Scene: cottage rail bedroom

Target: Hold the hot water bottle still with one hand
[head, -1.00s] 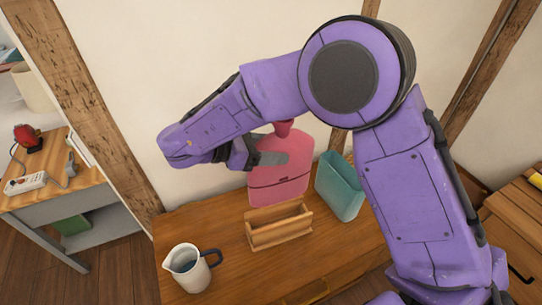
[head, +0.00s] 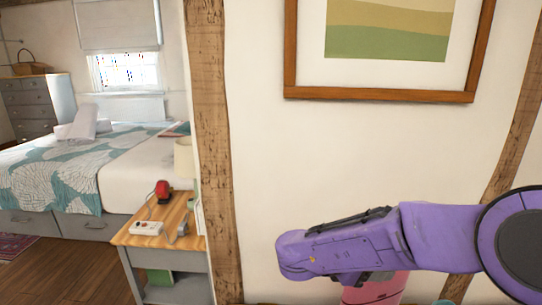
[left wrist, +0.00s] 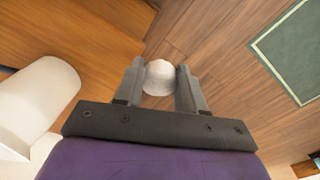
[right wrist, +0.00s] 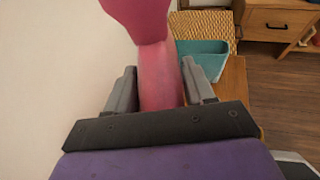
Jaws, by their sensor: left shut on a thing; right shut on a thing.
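The pink hot water bottle (head: 372,289) shows at the bottom edge of the head view, partly hidden behind my right arm. In the right wrist view its pink length (right wrist: 160,80) lies between the fingers of my right gripper (right wrist: 160,88), with a darker pink part (right wrist: 140,16) above. My right gripper is shut on it. My left gripper (left wrist: 160,78) shows only in the left wrist view, shut on a small whitish round thing (left wrist: 160,77) that I cannot name. The head view does not show my left arm.
A teal container (right wrist: 205,58) stands beyond the bottle. A white rounded object (left wrist: 38,95) is left of my left gripper. A side table (head: 160,222) holds a red item (head: 163,190) and a white power strip (head: 147,228). A framed picture (head: 380,95) hangs on the wall.

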